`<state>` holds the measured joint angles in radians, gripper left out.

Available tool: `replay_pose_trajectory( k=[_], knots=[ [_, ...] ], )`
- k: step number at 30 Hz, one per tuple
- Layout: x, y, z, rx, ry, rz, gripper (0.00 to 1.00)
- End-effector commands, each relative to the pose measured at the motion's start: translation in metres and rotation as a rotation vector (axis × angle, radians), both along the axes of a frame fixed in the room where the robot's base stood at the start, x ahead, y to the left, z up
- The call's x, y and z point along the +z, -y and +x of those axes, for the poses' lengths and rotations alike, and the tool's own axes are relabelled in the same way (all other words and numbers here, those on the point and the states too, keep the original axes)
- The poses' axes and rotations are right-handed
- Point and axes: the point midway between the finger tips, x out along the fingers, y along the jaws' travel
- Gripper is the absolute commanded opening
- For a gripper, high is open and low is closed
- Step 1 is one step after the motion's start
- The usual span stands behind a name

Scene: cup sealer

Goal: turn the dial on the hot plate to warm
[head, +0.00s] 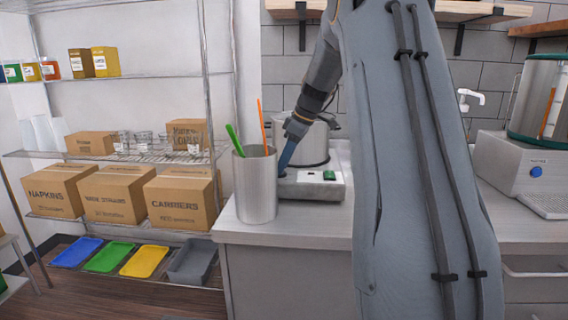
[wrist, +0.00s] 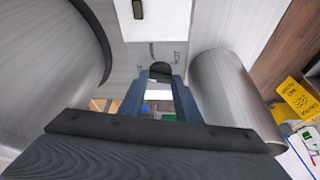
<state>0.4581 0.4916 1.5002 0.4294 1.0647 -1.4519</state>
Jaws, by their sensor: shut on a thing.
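The hot plate (head: 312,190) is a pale box on the counter, with a large metal pot (head: 308,145) standing on it. My gripper (head: 284,168) reaches down to the left end of its front, and its blue fingers hide the dial in the head view. In the wrist view the dial (wrist: 160,71) is a dark round knob between the tips of my gripper (wrist: 159,84), which is shut on it. The word HOT is printed beside the dial. Other markings are too small to read, and I cannot tell the dial's setting.
A metal cup (head: 255,188) with a green and an orange stick stands close to the left of my gripper; its side also shows in the wrist view (wrist: 232,95). A dispenser (head: 520,165) stands at the right. Shelves with boxes (head: 180,195) are at the left.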

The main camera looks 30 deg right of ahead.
Motion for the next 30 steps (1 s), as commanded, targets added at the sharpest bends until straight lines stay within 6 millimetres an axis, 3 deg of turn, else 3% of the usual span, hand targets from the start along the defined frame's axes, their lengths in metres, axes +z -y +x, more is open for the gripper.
replay_pose_trajectory(
  k=[18, 30],
  knots=[
    [0.0015, -0.0054, -0.0037, -0.491, 0.001, -0.001, 0.08],
    [0.0010, -0.0065, -0.0036, -0.628, 0.001, 0.000, 0.08]
  ],
)
